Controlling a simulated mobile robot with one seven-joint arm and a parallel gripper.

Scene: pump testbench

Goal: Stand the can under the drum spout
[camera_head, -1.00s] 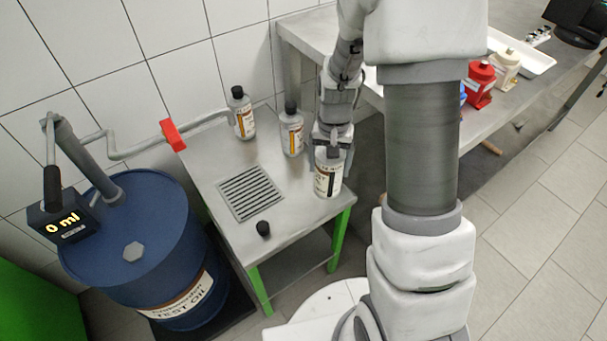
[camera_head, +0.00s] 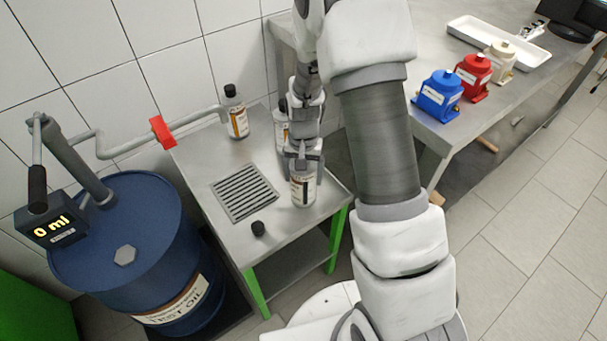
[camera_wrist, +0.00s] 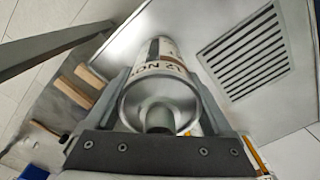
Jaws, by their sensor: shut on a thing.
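My gripper (camera_head: 302,165) is shut on a metal can with a white label (camera_head: 303,190), above the right part of the small steel table. The can is upright or nearly so; I cannot tell whether its base touches the table. In the wrist view the can (camera_wrist: 160,95) sits between the two fingers, its bare neck facing me. The blue drum (camera_head: 125,235) stands at left. Its grey spout pipe (camera_head: 120,150) runs over the table's back edge, and its end is near a capped can. The grate (camera_head: 245,192) lies left of the held can.
Two other cans stand at the back of the table: a capped one (camera_head: 236,112) and one partly behind my arm (camera_head: 281,128). A black cap (camera_head: 258,228) lies in front of the grate. A red valve handle (camera_head: 162,132) sits on the pipe. The drum display (camera_head: 52,228) reads 0 ml.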

